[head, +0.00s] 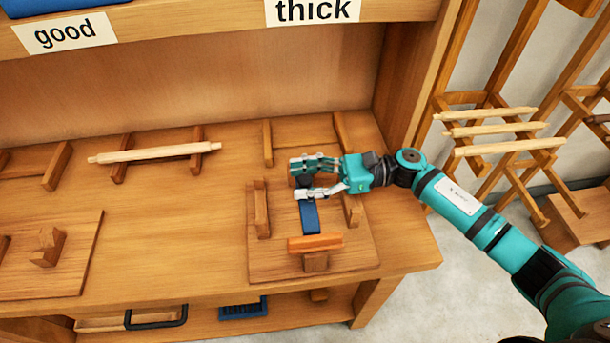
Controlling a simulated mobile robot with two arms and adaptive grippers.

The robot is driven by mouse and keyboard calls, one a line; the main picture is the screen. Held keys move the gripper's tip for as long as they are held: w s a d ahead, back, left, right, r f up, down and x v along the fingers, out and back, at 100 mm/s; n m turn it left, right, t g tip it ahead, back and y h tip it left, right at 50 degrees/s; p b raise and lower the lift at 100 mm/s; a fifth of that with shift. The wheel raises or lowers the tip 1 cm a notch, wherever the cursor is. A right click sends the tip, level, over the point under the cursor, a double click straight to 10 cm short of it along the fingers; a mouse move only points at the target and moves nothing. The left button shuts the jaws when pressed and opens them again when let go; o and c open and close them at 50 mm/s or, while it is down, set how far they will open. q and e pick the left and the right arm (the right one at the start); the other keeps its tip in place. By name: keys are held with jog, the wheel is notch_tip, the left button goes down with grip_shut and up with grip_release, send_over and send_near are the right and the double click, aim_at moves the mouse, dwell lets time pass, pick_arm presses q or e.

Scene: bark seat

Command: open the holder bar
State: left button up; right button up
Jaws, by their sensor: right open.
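The holder is a wooden board (267,268) at the right of the bench, with upright side pieces (262,209). An orange-brown bar (315,243) lies across its front, over a small wooden block (316,262). A blue strip (310,218) runs from the bar back toward my right gripper (297,180). I cannot tell which of these parts is the holder bar. My right gripper is open above the back of the holder, its fingers pointing left. It hides the strip's far end; I cannot tell whether it touches it. My left gripper is not in view.
A pale turned stick (155,152) rests on two supports at the back. Another wooden board (75,268) lies at the left. A rack with several pale sticks (497,129) stands right. The bench middle (190,220) is clear.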

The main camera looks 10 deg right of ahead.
grip_shut()
jog(key=shift+w+a, duration=0.1)
jog(key=shift+a, duration=0.05)
dwell(0.5)
